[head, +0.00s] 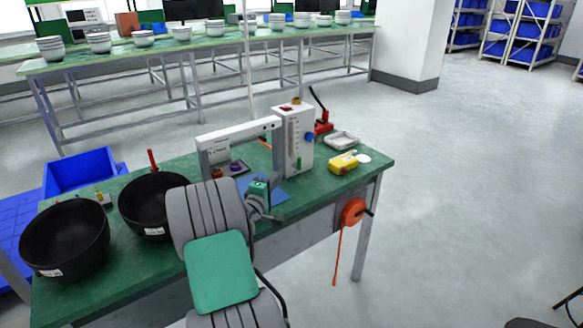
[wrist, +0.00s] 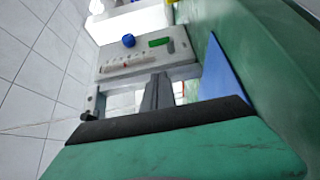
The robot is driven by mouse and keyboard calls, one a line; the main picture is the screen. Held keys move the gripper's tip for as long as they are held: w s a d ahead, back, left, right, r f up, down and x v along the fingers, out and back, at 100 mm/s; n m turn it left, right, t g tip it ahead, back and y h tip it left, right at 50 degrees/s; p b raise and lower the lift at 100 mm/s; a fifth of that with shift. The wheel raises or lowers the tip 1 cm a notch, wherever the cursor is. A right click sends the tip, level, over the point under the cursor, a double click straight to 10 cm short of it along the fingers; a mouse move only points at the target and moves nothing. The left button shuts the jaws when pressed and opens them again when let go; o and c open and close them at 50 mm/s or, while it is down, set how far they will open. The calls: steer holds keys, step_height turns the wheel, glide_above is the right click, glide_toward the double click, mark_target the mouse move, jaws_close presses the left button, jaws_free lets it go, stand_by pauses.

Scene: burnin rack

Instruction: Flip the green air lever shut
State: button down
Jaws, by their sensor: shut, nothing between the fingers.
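The green air lever (head: 299,163) is a small bar low on the front of a white upright unit (head: 293,128) on the green bench. In the wrist view the green lever (wrist: 160,42) lies beside a round blue knob (wrist: 128,40), which also shows in the head view (head: 309,137). My gripper (head: 276,216) is in front of the unit near the bench's front edge. In the wrist view its shut, empty fingers (wrist: 160,78) point toward the panel, apart from the lever. I cannot tell the lever's exact valve position.
A white frame (head: 238,130) stands left of the unit, above a blue mat (head: 270,190). Two black bowls (head: 66,238) are at the left. A yellow device (head: 343,163) and a white tray (head: 341,140) are to the right. An orange reel (head: 353,211) hangs at the bench's front.

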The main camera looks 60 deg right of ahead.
steer(key=d, duration=0.6)
steer(key=shift+w, duration=0.25)
steer(key=shift+s+d+p, duration=0.45)
steer(key=shift+s+d, duration=0.75)
steer(key=shift+d, duration=0.2)
steer(key=shift+w+r+p, duration=0.1)
steer(key=shift+r+p, duration=0.1)
steer(key=shift+p, duration=0.15)
